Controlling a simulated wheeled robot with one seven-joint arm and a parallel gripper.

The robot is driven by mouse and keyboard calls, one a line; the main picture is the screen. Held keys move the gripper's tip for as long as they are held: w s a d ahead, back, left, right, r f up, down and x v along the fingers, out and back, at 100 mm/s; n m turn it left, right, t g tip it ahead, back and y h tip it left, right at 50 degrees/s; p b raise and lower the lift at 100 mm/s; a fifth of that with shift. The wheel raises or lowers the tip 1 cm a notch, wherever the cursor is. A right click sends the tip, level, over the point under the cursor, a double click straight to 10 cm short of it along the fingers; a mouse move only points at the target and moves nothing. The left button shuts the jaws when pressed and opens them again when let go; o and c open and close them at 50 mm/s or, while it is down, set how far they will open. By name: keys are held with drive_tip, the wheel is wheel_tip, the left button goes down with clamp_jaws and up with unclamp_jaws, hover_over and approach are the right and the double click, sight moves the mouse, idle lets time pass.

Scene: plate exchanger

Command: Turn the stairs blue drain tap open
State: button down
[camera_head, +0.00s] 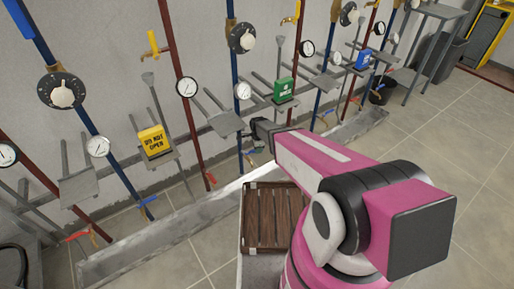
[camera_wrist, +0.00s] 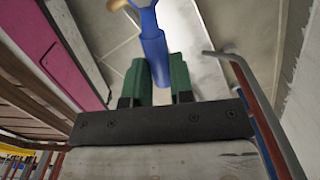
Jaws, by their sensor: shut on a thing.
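In the wrist view my gripper (camera_wrist: 159,72) has two green fingers, one on each side of a blue handle (camera_wrist: 150,32). The fingers are shut on this handle, and a brass part (camera_wrist: 117,4) shows at its far end. In the head view my gripper (camera_head: 262,130) reaches down at the wall, at the middle of the pipe row. A small blue tap (camera_head: 248,153) shows just below it, partly hidden. I cannot tell how far the tap is turned. Another blue tap (camera_head: 147,201) sits low at the left, apart from my gripper.
Red taps (camera_head: 80,235) (camera_head: 210,178) hang at other pipe ends. A yellow sign (camera_head: 152,141), a green sign (camera_head: 283,89) and a blue sign (camera_head: 363,59) stand on grey shelves. A grey trough (camera_head: 165,232) runs below the pipes. A brown slatted top (camera_head: 270,215) stands beside my arm.

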drive_tip(key=shift+s+m, duration=0.6)
drive_tip(key=shift+m, duration=0.45)
drive_tip(key=shift+s+m, duration=0.55)
drive_tip(key=shift+m, duration=0.5)
drive_tip(key=c, duration=1)
unclamp_jaws()
drive_tip(key=shift+r, duration=0.1)
wheel_tip(320, 180, up, 11)
drive_tip(key=shift+f, duration=0.2)
